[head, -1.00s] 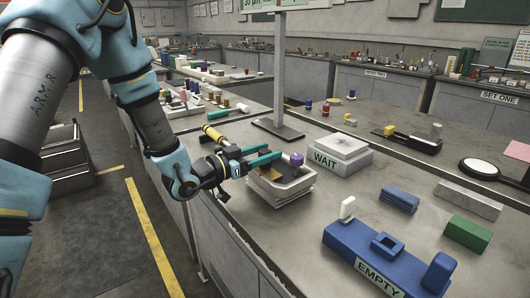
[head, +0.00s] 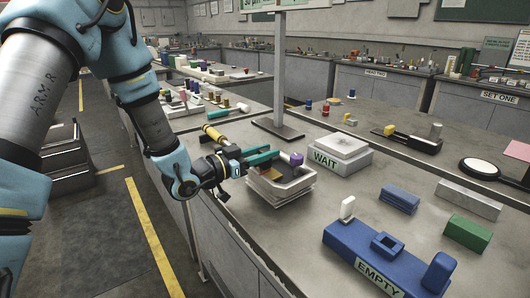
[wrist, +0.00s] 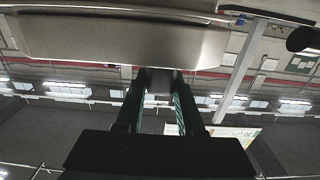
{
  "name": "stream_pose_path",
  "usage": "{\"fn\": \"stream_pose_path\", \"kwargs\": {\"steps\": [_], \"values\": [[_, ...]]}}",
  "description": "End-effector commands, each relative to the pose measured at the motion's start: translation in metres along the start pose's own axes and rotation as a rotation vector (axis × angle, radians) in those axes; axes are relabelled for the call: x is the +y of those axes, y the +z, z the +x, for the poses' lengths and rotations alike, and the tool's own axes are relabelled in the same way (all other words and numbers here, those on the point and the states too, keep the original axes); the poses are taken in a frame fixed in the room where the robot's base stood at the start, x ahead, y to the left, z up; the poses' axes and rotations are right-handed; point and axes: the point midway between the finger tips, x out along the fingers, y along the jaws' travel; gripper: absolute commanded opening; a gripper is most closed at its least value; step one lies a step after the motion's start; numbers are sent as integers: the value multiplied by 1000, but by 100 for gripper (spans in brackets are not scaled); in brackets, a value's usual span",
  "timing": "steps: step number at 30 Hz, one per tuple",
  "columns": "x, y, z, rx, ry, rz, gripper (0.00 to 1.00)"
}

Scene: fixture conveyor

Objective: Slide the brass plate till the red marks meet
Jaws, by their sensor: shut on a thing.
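The brass plate (head: 272,174) shows as a small brass-coloured patch on the pale fixture (head: 283,193), just below my fingers in the head view. My gripper (head: 272,157) reaches over the fixture from the left with teal fingers. It is shut, apparently on a grip part of the brass plate; a small greyish block (wrist: 159,82) sits between the fingertips in the wrist view. The red marks cannot be made out. My fingers hide part of the plate.
A pale block labelled WAIT (head: 342,155) stands right of the fixture. A metal post (head: 279,75) rises behind it. A blue fixture labelled EMPTY (head: 375,258) is at the front right. A yellow cylinder (head: 214,134) lies behind my gripper. Bare bench lies between the fixtures.

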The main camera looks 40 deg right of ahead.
Motion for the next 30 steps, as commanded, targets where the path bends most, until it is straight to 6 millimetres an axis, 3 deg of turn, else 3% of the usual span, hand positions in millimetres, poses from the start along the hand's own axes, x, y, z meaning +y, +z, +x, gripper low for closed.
{"fn": "stream_pose_path", "kwargs": {"steps": [17, 24, 30], "values": [[0, 0, 0, 0, -1, 0, 0], [16, 2, 0, 1, 0, 0, 0], [16, 0, 0, 0, 0, 0, 0]]}}
